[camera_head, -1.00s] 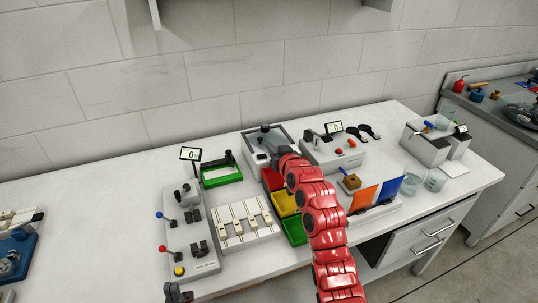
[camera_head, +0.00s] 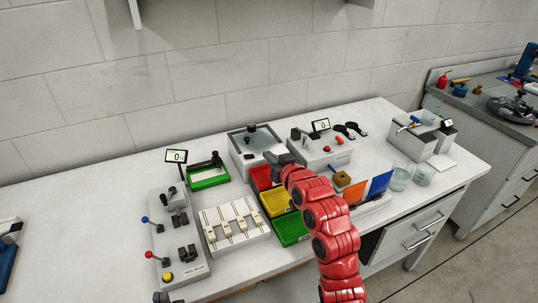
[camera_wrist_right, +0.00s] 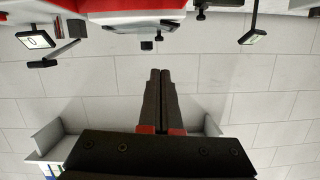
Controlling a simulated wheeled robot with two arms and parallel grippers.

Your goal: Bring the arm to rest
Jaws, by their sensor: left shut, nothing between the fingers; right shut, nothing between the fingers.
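My right arm (camera_head: 325,215) is red and reaches from the bottom of the head view over the bench. My right gripper (camera_head: 271,158) is by the red bin, in front of a grey box with a clear top. In the right wrist view its two dark fingers (camera_wrist_right: 160,75) lie together with nothing between them. The left gripper (camera_head: 161,297) shows only as a small dark piece at the bottom edge of the head view, shut; the rest of it is out of frame.
On the white bench are a lever panel (camera_head: 179,235), a slotted white tray (camera_head: 236,227), a green frame (camera_head: 209,183), a yellow bin (camera_head: 275,203), a green bin (camera_head: 291,231) and the grey box (camera_head: 240,155). Bare bench lies at left.

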